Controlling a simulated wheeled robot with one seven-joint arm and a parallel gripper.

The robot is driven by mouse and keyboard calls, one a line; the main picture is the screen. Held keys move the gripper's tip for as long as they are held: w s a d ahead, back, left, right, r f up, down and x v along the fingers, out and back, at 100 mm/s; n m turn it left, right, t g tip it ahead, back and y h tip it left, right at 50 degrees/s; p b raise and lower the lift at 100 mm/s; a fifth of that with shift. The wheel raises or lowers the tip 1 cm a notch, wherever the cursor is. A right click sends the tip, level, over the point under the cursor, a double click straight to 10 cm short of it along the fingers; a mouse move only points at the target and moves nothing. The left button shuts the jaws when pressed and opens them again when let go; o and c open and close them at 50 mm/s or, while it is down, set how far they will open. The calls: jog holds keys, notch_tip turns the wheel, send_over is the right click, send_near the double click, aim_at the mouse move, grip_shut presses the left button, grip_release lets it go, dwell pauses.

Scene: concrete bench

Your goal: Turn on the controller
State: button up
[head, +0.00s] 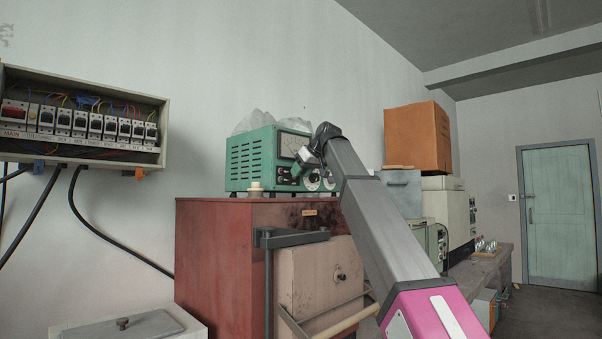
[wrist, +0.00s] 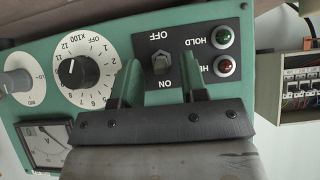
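The controller is a green vented metal box (head: 250,160) on top of the red cabinet. In the wrist view its front panel (wrist: 110,25) appears upside down. A small toggle switch (wrist: 163,62) sits on a black plate between the words OFF and ON; I cannot tell for sure which way its lever leans. My gripper (wrist: 160,66) is open, its two green fingers in front of the panel, one to each side of the switch in the picture. I see nothing held. In the head view my gripper (head: 300,168) is at the controller's front, partly hidden by my arm.
Beside the switch are a numbered dial (wrist: 84,70), a green lamp (wrist: 222,37), a red lamp (wrist: 224,66) and a meter (wrist: 43,145). The red cabinet (head: 220,245) carries the controller. A breaker box (head: 80,83) hangs on the left wall. An orange box (head: 417,137) stands right.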

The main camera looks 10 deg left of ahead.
jog(key=v, duration=1)
jog(key=shift+s+d+r, duration=0.15)
jog(key=shift+d+r, duration=0.1)
jog(key=shift+r, duration=0.05)
dwell(0.4)
